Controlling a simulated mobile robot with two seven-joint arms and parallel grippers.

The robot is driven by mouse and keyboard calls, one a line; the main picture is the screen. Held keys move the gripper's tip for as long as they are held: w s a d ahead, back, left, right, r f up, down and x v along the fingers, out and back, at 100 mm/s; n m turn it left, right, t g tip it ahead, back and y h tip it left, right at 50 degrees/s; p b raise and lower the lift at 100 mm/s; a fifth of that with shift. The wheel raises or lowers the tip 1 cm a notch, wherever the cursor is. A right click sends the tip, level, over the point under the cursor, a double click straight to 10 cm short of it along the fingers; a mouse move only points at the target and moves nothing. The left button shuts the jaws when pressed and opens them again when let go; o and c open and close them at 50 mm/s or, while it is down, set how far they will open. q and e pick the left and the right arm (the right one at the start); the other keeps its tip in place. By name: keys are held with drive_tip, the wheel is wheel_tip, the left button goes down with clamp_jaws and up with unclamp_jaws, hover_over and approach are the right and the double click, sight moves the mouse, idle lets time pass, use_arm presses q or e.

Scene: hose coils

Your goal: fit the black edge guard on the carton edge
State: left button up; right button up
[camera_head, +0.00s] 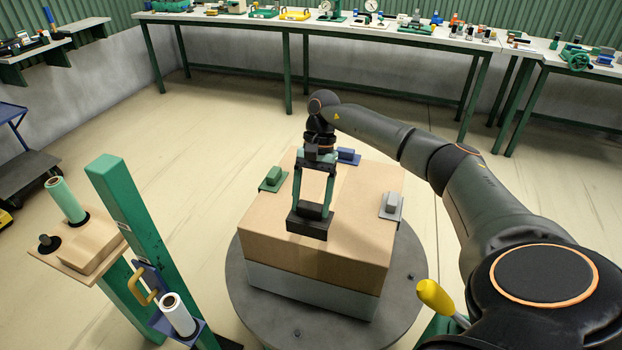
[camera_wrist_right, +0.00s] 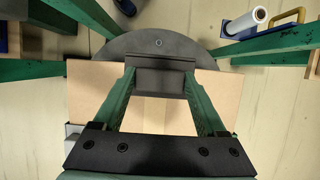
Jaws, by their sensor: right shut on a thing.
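The carton (camera_head: 262,228) is a brown box on a round dark turntable. The black edge guard (camera_head: 307,225) is a dark angled piece with a raised block. My right gripper (camera_head: 312,207) is shut on that block, its green fingers pointing down. In the head view the guard is over the carton's top, short of the near edge. In the right wrist view the guard (camera_wrist_right: 160,63) lies across the line of a carton edge (camera_wrist_right: 95,66), with the turntable beyond. I cannot tell whether it touches the carton. My left gripper is not in view.
A green guard (camera_head: 272,179), a blue guard (camera_head: 348,156) and a grey guard (camera_head: 391,206) sit at the carton's other edges. A green post (camera_head: 140,235) with shelves and film rolls stands left of the turntable (camera_head: 400,295). Workbenches line the back wall.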

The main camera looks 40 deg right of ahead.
drive_tip(key=shift+f+b, duration=0.25)
drive_tip(key=shift+b, duration=0.2)
wheel_tip(320, 180, down, 7)
drive_tip(key=b, duration=0.6)
drive_tip(key=shift+f, duration=0.15)
drive_tip(key=shift+b, duration=0.35)
idle(0.5)
